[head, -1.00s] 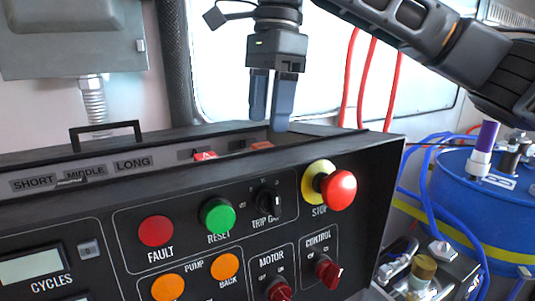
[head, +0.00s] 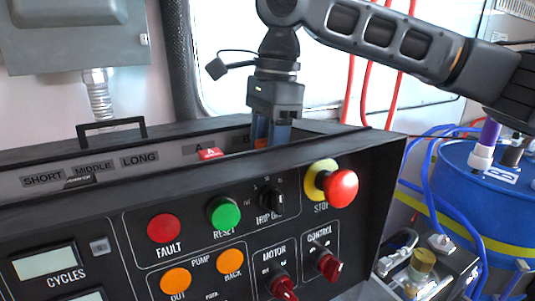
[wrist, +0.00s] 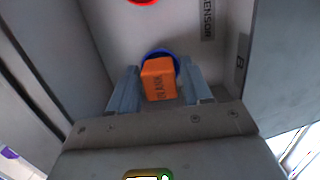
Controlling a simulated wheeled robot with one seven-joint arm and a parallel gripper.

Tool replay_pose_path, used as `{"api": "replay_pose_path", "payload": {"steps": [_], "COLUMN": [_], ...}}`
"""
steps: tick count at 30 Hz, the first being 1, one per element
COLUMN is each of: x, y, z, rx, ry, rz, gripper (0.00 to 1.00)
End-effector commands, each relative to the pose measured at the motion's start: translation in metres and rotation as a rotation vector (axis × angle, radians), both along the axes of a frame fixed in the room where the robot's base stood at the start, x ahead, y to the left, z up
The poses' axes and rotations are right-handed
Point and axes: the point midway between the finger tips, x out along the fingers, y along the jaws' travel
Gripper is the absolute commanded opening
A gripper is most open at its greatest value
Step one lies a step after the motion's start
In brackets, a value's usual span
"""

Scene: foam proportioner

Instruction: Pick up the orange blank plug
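My gripper (wrist: 160,92) points down with one finger on each side of the plug. A gap shows between each finger and the plug, so the gripper looks open around it. In the head view my gripper (head: 271,134) reaches down behind the black panel's top edge. A little orange shows by its fingers there, and the fingertips are hidden.
The black control panel (head: 105,225) with buttons and knobs stands in front, its raised top edge close to my gripper. A red piece (head: 210,154) sits by the label A, left of my gripper. A blue drum (head: 462,190) with hoses stands at right.

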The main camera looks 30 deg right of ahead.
Motion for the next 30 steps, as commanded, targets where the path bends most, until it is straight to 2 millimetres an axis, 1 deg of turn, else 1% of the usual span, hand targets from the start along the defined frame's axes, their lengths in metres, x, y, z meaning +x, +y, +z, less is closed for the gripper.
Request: {"api": "replay_pose_path", "payload": {"steps": [1, 2, 12, 19, 22, 26, 30], "x": [0.0, 0.0, 0.0, 0.0, 0.0, 0.0, 0.0], "y": [0.0, 0.0, 0.0, 0.0, 0.0, 0.0, 0.001], "z": [0.0, 0.0, 0.0, 0.001, 0.007, 0.026, 0.054], "rx": [0.0, 0.0, 0.0, 0.0, 0.0, 0.0, 0.001], "ry": [0.0, 0.0, 0.0, -0.001, -0.002, -0.002, -0.002], "rz": [0.0, 0.0, 0.0, 0.0, 0.0, 0.0, 0.0], "gripper": [0.44, 0.41, 0.08, 0.07, 0.07, 0.07, 0.07]}}
